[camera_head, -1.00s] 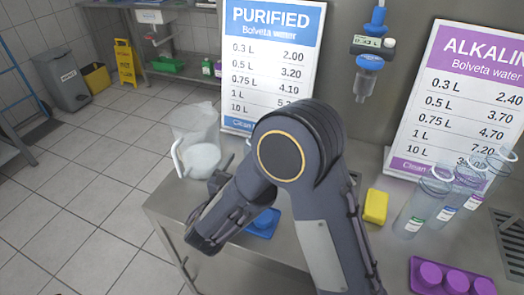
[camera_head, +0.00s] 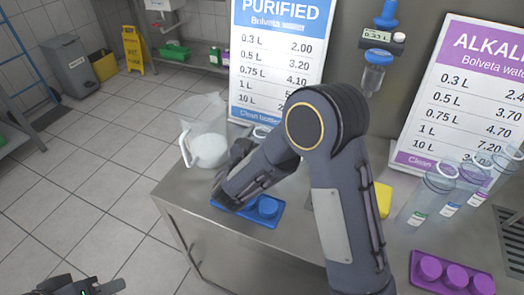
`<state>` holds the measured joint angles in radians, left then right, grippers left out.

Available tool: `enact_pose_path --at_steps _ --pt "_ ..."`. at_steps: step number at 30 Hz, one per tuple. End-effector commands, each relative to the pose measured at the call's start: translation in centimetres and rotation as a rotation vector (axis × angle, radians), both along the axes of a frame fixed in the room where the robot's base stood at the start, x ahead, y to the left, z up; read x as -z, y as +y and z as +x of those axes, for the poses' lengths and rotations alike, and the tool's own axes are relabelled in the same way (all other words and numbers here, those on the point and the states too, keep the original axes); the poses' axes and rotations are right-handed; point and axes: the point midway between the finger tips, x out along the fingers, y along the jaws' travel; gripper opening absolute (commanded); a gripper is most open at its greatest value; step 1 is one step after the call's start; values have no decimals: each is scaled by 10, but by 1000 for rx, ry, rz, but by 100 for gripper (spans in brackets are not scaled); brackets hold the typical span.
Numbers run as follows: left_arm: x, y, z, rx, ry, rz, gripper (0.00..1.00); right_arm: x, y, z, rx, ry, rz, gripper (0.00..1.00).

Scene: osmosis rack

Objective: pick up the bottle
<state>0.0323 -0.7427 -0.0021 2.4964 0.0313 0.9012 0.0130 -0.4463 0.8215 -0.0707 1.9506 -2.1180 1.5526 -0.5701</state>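Several clear bottles with white ring handles stand in a row at the right of the steel counter; the front one (camera_head: 428,198) has a green label. A similar pale ring (camera_head: 262,132) shows just above my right arm, in front of the purified sign; whatever is below it is hidden by the arm. My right gripper (camera_head: 232,165) is beside the clear pitcher and above the left end of the blue tray. Its fingers are dark and partly hidden, so I cannot see whether it holds anything. Part of my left gripper (camera_head: 82,287) shows at the bottom left edge, away from the counter.
A clear pitcher (camera_head: 205,145) with white contents stands at the counter's left. A blue tray (camera_head: 238,213) with blue caps lies at the front edge; a purple tray (camera_head: 450,260) is at right. A yellow block (camera_head: 382,198) is partly hidden. Price signs (camera_head: 280,60) (camera_head: 465,100) stand behind.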

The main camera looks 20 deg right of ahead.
Motion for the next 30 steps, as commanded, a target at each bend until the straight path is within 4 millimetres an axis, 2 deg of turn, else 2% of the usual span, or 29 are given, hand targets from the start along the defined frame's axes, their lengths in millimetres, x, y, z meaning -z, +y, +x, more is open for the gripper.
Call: enact_pose_path --at_steps 1,9,20,26,30 --pt "0 0 0 0 0 0 34 0 0 0 0 0 0 67" --pt "0 0 0 0 0 0 34 0 0 0 0 0 0 34" --pt "-1 0 0 0 0 0 34 -7 0 0 0 -2 1 34" --pt "-3 0 0 0 0 0 34 -37 1 -2 -1 -5 3 34" --pt "-3 0 0 0 0 0 34 -66 10 -27 -6 -6 4 34"
